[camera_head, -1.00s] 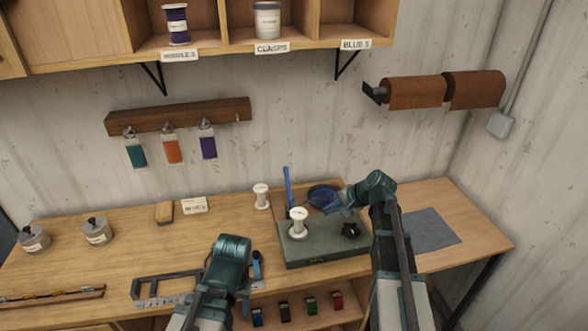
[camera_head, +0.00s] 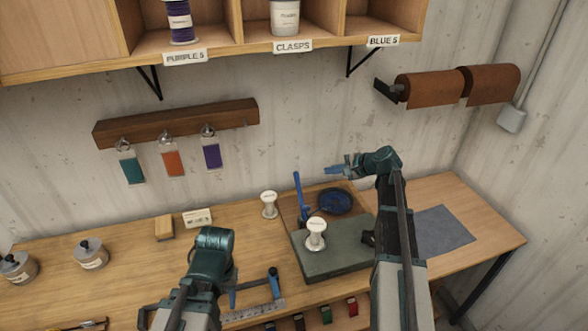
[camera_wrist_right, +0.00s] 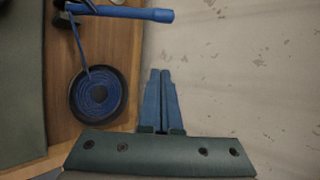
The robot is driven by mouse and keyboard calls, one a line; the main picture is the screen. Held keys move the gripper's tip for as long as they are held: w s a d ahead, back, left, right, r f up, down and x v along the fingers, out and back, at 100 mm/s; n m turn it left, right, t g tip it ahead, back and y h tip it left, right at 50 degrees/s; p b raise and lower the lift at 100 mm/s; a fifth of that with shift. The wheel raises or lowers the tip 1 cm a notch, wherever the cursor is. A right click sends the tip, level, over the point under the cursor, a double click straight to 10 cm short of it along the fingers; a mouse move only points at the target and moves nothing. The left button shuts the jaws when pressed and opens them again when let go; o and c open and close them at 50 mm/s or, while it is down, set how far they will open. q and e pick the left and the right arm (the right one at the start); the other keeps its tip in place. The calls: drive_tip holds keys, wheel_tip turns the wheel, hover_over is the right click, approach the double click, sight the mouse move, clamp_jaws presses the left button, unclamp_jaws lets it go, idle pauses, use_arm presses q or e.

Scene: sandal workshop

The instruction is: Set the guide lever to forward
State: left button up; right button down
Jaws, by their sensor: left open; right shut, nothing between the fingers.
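The guide lever (camera_head: 300,196) is a thin blue bar standing nearly upright at the back left of the grey-green machine block (camera_head: 335,264). Its blue end also shows in the right wrist view (camera_wrist_right: 135,13). A dark round reel of blue strap (camera_head: 335,201) sits beside the lever; it is also in the right wrist view (camera_wrist_right: 99,95). My right gripper (camera_head: 334,170) is shut and empty, above and behind the reel, apart from the lever. In its wrist view its blue fingertips (camera_wrist_right: 160,75) meet against the wall. My left gripper (camera_head: 232,298) is low at the front, mostly hidden by its wrist.
A white spool (camera_head: 316,233) stands on the machine block and another (camera_head: 269,204) behind it to the left. A ruler fixture with a blue handle (camera_head: 273,281) lies near my left gripper. A grey mat (camera_head: 443,230) lies at right. The back wall is close behind my right gripper.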

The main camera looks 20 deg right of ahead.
use_arm(q)
drive_tip(key=shift+w+a, duration=0.15)
drive_tip(key=shift+w, duration=0.05)
use_arm(e)
drive_tip(key=shift+w+a, duration=0.15)
drive_tip(key=shift+w, duration=0.05)
use_arm(q)
wheel_tip(320, 180, down, 6)
drive_tip(key=b, duration=0.6)
use_arm(e)
drive_tip(key=x, duration=1)
use_arm(q)
drive_tip(key=shift+r, duration=0.15)
drive_tip(key=shift+r+p, duration=0.75)
drive_tip(key=shift+p, duration=0.15)
drive_tip(key=shift+s+r, duration=0.1)
drive_tip(key=shift+r, duration=0.05)
use_arm(e)
drive_tip(key=s+a+r, duration=0.1)
drive_tip(key=s+a, duration=0.1)
drive_tip(key=shift+s+a+r, duration=0.15)
drive_tip(key=shift+a+r, duration=0.2)
drive_tip(key=shift+r, duration=0.05)
